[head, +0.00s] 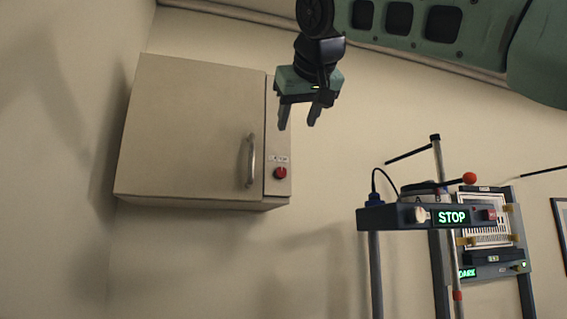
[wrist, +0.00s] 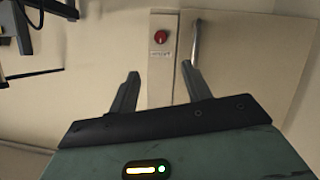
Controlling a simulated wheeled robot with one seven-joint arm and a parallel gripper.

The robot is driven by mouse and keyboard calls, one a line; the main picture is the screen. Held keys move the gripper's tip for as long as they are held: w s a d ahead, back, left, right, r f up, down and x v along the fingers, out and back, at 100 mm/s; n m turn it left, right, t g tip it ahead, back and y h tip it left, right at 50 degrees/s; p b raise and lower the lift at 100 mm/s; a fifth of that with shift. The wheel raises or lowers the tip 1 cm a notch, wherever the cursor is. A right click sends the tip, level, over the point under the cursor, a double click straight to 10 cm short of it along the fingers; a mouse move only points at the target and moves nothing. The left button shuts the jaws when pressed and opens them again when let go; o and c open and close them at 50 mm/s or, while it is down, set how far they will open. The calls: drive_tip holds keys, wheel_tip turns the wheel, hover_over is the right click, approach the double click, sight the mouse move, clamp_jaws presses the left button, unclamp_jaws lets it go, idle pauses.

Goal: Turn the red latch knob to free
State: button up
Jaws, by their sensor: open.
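The red latch knob (head: 280,173) sits on the narrow right-hand panel of a beige wall cabinet (head: 190,120), under a small label. In the wrist view the knob (wrist: 160,37) shows upside down beyond the fingertips, roughly between them and apart from them. My gripper (head: 299,124) is open and empty, above and slightly right of the knob in the head view. It also shows in the wrist view (wrist: 160,70). The label's text is too small to read, and I cannot tell the knob's turned position.
The cabinet door's vertical handle (head: 251,160) is just left of the knob. A stand with a lit STOP display (head: 451,217), rods and a red ball (head: 469,178) is at the lower right. Bare wall lies between the cabinet and stand.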

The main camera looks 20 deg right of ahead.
sight(282, 172)
drive_tip(key=p+x, duration=0.5)
drive_tip(key=x, duration=1)
drive_tip(key=shift+w+p, duration=0.2)
drive_tip(key=shift+p, duration=0.1)
drive_tip(key=shift+x, duration=0.85)
drive_tip(key=shift+s+f, duration=0.1)
drive_tip(key=shift+c, duration=0.3)
drive_tip(key=c, duration=0.9)
